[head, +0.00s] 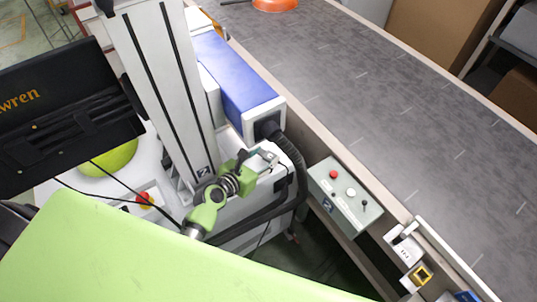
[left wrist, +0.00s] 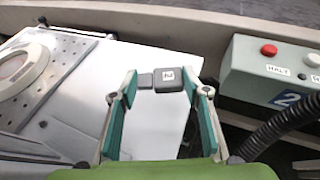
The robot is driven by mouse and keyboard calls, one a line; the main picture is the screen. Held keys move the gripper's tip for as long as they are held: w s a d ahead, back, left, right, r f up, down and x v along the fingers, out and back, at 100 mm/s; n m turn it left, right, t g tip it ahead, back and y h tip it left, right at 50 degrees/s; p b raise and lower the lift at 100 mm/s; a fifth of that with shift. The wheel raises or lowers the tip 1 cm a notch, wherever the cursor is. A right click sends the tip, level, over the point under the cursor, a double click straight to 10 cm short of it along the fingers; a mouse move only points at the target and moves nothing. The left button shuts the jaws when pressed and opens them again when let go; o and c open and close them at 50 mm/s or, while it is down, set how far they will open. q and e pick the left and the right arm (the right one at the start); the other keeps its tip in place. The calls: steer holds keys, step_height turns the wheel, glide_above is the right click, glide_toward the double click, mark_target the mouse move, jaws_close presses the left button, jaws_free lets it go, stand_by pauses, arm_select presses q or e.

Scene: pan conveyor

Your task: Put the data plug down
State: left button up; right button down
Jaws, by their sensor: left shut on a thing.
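The data plug (left wrist: 172,79) is a small dark grey block with a pale label, held between the fingertips of my left gripper (left wrist: 160,85) in the left wrist view. In the head view my left gripper (head: 262,161) is above the white machine casing beside the conveyor, with the plug (head: 272,156) small at its tips. A gap between plug and the surface below cannot be judged. My right gripper is not in view.
A grey control box (head: 344,196) with a red and a white button stands right of the gripper; it also shows in the left wrist view (left wrist: 272,75). A black ribbed hose (head: 291,155) curves between. The conveyor belt (head: 370,100) carries an orange pan (head: 275,5). White and yellow fittings (head: 419,276) sit lower right.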

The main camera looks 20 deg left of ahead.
mark_target(264, 160)
arm_select(q)
steer(key=shift+w+d, duration=0.2)
steer(key=shift+w, duration=0.4)
steer(key=shift+w+d, duration=0.15)
steer(key=shift+w, duration=0.45)
steer(key=shift+w+f, duration=0.1)
steer(key=shift+f, duration=0.2)
step_height(264, 160, down, 2)
steer(key=shift+f+b, duration=0.2)
steer(key=shift+b, duration=0.4)
steer(key=shift+f, duration=0.3)
steer(key=shift+f, duration=0.1)
steer(key=shift+f+b, duration=0.15)
steer(key=shift+b, duration=0.15)
steer(key=o, duration=1.2)
